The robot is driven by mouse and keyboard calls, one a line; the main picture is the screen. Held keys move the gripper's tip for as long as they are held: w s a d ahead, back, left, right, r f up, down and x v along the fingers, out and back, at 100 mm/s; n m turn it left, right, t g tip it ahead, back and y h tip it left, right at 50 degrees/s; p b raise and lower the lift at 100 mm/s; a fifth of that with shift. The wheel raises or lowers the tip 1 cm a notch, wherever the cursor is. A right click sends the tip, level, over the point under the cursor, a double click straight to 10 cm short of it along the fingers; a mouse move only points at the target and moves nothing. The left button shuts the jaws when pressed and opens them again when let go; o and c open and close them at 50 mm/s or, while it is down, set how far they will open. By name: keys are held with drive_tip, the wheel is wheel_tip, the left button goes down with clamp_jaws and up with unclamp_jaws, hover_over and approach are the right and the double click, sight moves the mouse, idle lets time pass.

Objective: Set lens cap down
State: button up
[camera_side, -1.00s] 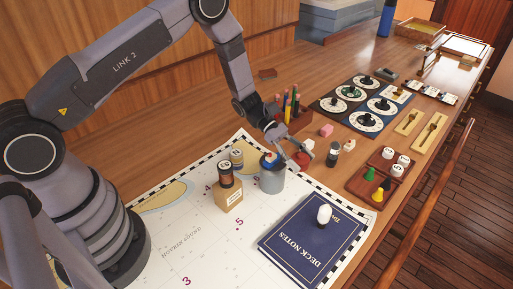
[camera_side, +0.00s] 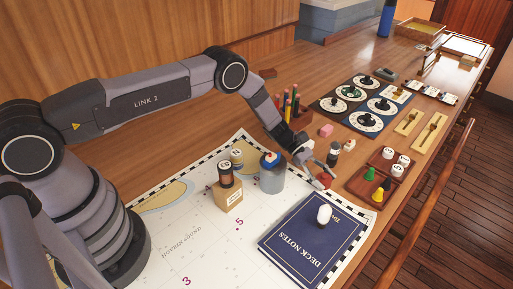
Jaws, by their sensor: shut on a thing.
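My gripper (camera_side: 322,176) is shut on a small red thing (camera_side: 325,181), which I take to be the lens cap. The fingers hide part of it. It shows near the right border of the chart (camera_side: 210,252), between the grey canister (camera_side: 272,180) and the dark red tray (camera_side: 357,186). I cannot tell whether it touches the surface or is just above it.
A blue book (camera_side: 290,245) with a white piece (camera_side: 324,214) on it lies in front. A dark bottle (camera_side: 333,155) stands close behind my gripper. A cardboard box (camera_side: 228,196) bears a brown jar (camera_side: 226,174). Dial cards (camera_side: 367,122) lie farther back.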

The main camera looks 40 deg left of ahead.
drive_tip(key=o, duration=0.3)
drive_tip(key=shift+f, duration=0.15)
drive_tip(key=o, duration=0.5)
drive_tip(key=shift+c, duration=0.2)
